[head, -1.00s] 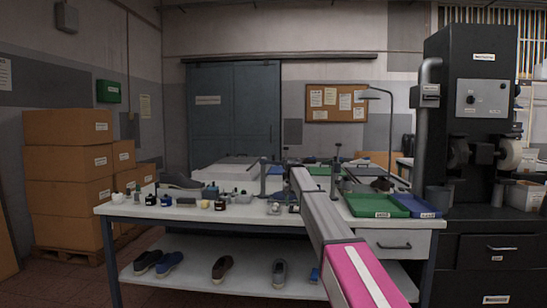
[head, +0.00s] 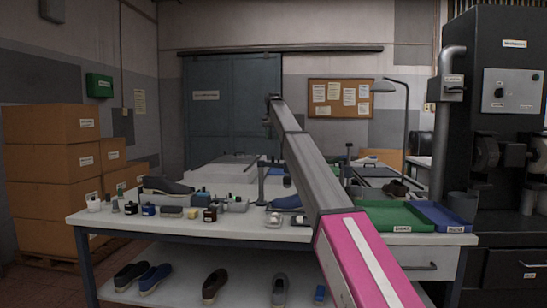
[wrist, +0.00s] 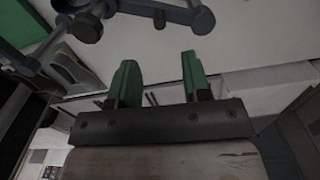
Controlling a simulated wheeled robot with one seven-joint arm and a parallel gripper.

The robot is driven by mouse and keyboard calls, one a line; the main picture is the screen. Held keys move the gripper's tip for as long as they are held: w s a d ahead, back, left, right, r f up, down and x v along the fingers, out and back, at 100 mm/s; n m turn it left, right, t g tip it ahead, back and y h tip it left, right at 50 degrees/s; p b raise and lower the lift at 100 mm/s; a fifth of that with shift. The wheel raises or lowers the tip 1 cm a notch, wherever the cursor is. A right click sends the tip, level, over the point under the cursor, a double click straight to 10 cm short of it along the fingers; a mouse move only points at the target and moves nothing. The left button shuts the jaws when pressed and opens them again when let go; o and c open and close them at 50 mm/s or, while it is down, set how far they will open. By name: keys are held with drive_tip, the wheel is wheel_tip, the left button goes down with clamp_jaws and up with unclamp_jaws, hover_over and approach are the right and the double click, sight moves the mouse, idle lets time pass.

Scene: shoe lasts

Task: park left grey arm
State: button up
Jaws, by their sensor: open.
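My arm, grey with a pink section, rises from the lower right of the head view. Its dark far end, where my gripper (head: 271,118) is, stands above the bench in front of the blue door. In the wrist view my gripper (wrist: 160,75) has two green fingers apart, with nothing between them. A blue-grey metal fixture with round knobs (wrist: 86,27) shows beyond the fingers at upper left in the wrist view. A grey post stand (head: 262,182) is on the bench left of my arm. I cannot tell which thing is the left grey arm.
The white bench (head: 130,222) carries small bottles (head: 148,209), a dark shoe (head: 166,186), a green tray (head: 398,216) and a blue tray (head: 442,216). A lamp (head: 405,130) stands behind. A black machine (head: 500,150) is at right, cartons (head: 45,155) at left.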

sight(273, 163)
wheel_tip(273, 163, down, 11)
drive_tip(key=shift+w+r, duration=0.1)
idle(0.5)
clamp_jaws()
